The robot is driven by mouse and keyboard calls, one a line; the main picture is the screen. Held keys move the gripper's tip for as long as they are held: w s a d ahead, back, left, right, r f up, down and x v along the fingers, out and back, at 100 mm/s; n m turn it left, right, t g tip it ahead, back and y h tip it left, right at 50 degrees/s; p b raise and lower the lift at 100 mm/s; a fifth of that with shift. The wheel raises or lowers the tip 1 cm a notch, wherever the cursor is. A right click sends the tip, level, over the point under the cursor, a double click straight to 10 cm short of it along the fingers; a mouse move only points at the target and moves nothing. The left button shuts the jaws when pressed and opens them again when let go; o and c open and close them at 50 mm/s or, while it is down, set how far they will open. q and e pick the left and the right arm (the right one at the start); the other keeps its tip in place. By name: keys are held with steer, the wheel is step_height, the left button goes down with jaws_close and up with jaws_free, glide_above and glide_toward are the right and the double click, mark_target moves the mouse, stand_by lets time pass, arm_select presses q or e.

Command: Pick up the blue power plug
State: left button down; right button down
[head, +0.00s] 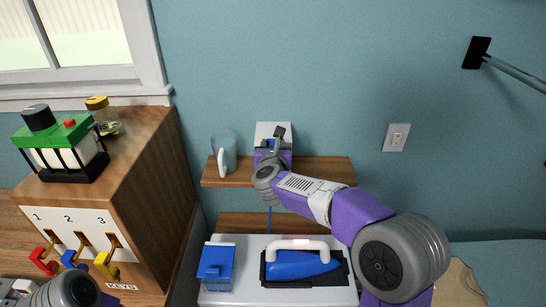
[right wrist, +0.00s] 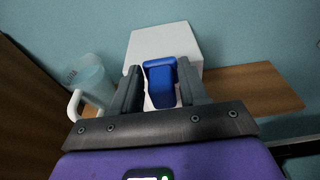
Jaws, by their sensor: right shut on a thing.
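The blue power plug (right wrist: 160,82) sits between the fingers of my right gripper (right wrist: 160,90), in front of a white box-like plate on the wooden shelf. In the head view the right gripper (head: 273,143) is at the shelf, with a bit of the blue plug (head: 271,142) showing; the arm hides most of it. The right gripper is shut on the plug. A blue cord (head: 270,218) hangs below the gripper. My left arm shows only in part at the bottom left of the head view; its fingers are not visible.
A clear pitcher (head: 222,152) stands on the wooden shelf (head: 325,170) left of the gripper. Below, a blue iron (head: 300,264) and a blue box (head: 215,266) rest on a white surface. A wooden cabinet (head: 150,200) with keys stands left. A wall switch (head: 396,137) is at right.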

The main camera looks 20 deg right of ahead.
steer(key=f+b+v, duration=0.1)
steer(key=v, duration=0.8)
steer(key=f+b+v, duration=0.2)
steer(key=v, duration=0.8)
steer(key=shift+s+a+b, duration=0.15)
steer(key=shift+s+b, duration=0.15)
steer(key=shift+s, duration=0.2)
steer(key=shift+f, duration=0.1)
